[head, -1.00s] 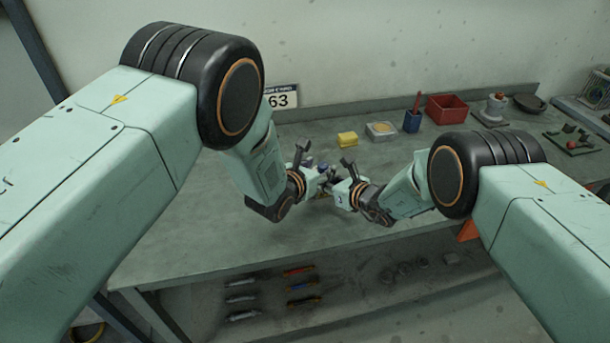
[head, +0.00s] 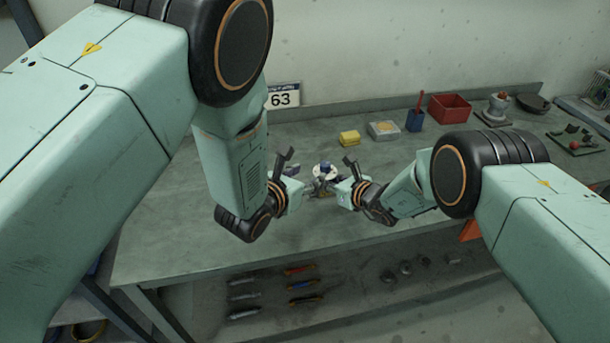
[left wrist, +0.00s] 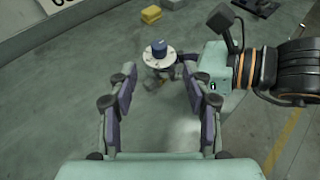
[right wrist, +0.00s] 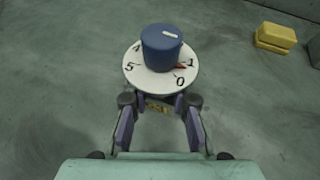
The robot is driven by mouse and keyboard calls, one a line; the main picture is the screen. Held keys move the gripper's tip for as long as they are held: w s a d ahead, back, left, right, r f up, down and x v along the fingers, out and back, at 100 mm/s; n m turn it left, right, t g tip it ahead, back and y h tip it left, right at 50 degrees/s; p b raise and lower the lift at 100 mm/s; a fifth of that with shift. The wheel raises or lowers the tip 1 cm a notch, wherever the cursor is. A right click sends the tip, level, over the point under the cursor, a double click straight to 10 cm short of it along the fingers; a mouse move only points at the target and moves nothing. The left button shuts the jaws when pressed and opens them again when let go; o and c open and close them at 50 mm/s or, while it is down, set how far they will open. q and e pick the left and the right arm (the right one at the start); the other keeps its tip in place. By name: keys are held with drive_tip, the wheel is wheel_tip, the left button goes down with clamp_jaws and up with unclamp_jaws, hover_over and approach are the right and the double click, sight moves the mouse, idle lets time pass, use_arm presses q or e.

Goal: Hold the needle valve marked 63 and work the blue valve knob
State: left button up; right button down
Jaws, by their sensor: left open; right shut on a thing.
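The needle valve (head: 324,182) stands on the bench in the head view, with a blue knob (right wrist: 161,47) above a round white numbered dial (right wrist: 150,80) in the right wrist view. A red pointer on the dial is by the 1. My right gripper (right wrist: 156,104) is shut on the valve body below the dial. My left gripper (head: 303,196) is open and empty, to the left of the valve in the head view. In the left wrist view, the knob (left wrist: 158,47) lies beyond and between the open fingers, apart from them.
A plate marked 63 (head: 284,96) is on the wall behind. Yellow blocks (head: 349,138), a pale box (head: 383,130), a blue cup (head: 415,120) and a red bin (head: 449,107) stand along the back. The bench (head: 180,245) is clear at front left.

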use_arm(q)
drive_tip(key=shift+f, duration=0.1)
drive_tip(key=m+g+h, duration=0.5)
drive_tip(key=m, duration=0.1)
approach(326, 164)
drive_tip(key=x, duration=1)
drive_tip(key=shift+w, duration=0.1)
idle(0.3)
clamp_jaws()
idle(0.6)
